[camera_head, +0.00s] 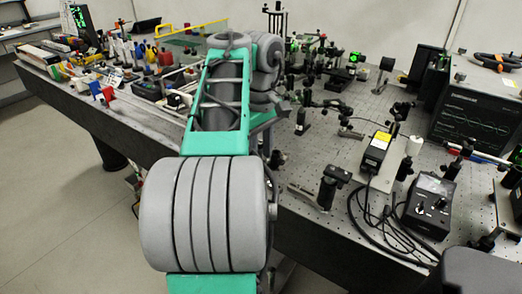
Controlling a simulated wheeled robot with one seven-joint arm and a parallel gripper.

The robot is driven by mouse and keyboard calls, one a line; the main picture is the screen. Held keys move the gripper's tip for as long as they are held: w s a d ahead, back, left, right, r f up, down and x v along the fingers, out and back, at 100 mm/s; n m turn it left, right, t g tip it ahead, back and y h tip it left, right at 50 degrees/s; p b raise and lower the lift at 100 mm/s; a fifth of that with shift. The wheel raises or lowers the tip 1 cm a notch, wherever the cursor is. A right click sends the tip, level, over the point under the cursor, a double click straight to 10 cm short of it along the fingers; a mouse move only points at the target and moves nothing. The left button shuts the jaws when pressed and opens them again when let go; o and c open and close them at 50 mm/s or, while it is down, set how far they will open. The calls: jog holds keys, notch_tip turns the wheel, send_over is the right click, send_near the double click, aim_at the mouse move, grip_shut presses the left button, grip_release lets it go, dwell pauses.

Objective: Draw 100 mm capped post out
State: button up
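Several small upright pieces with coloured tops (150,53) stand close together at the back left of the bench. I cannot tell which, if any, is the 100 mm capped post. My teal and grey arm reaches away from me over the front edge of the bench and fills the middle of the view. My gripper does not show; the arm links hide the far end. What lies behind the arm is hidden too.
The dark perforated bench (300,235) is crowded. Short black posts and mounts (330,185) stand right of my arm. A black box meter (430,205) with looping cables (375,225) lies front right. An oscilloscope-like unit (478,118) stands far right. Bare floor (60,200) is at left.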

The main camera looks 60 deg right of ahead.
aim_at(260, 142)
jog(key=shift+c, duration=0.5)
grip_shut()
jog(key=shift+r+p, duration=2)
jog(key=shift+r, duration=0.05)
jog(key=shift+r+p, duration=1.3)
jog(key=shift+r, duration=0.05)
